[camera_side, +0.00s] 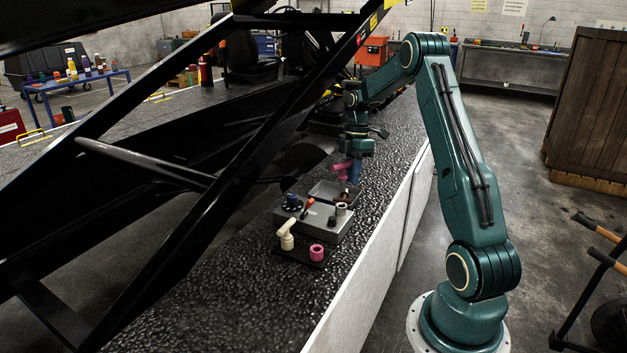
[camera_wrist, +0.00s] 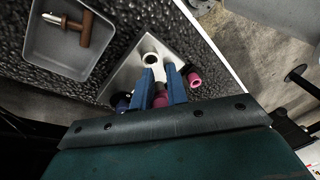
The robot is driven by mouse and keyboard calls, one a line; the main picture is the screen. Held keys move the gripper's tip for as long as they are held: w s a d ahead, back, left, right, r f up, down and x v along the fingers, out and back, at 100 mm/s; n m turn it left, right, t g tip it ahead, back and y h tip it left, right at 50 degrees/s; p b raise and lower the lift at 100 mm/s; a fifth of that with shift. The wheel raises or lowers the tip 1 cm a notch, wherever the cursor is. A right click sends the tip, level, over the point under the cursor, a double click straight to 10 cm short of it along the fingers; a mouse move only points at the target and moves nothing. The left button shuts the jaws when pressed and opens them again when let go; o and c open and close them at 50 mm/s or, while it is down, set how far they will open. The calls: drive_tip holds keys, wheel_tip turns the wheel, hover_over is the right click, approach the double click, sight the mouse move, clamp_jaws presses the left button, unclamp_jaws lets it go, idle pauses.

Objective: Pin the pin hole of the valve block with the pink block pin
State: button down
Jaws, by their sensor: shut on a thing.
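My gripper (camera_side: 354,172) hangs above the far end of the bench-top group. Its blue fingers (camera_wrist: 161,88) are shut on the pink block pin (camera_side: 342,171), whose pink part (camera_wrist: 160,98) shows between them in the wrist view. The pin is in the air, clear of the block. The grey valve block (camera_side: 318,228) sits on the dark textured surface, nearer the side camera than my gripper. A grey upright cylinder (camera_side: 341,209) with an open top (camera_wrist: 150,58) stands on it. I cannot tell which opening is the pin hole.
A grey tray (camera_wrist: 62,68) holding a brown-handled pin (camera_wrist: 80,24) lies behind the block. In front are a cream T-shaped piece (camera_side: 287,235) and a pink ring (camera_side: 317,251). Black beams stand at left.

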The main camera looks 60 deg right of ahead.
hover_over(350, 213)
drive_tip(key=d, duration=0.1)
drive_tip(key=shift+w+f, duration=0.2)
drive_tip(key=shift+f, duration=2.35)
drive_tip(key=shift+f, duration=2.1)
drive_tip(key=c, duration=1.3)
unclamp_jaws()
drive_tip(key=shift+r, duration=0.1)
drive_tip(key=v, duration=1.3)
drive_tip(key=shift+r, duration=0.3)
drive_tip(key=shift+d, duration=0.1)
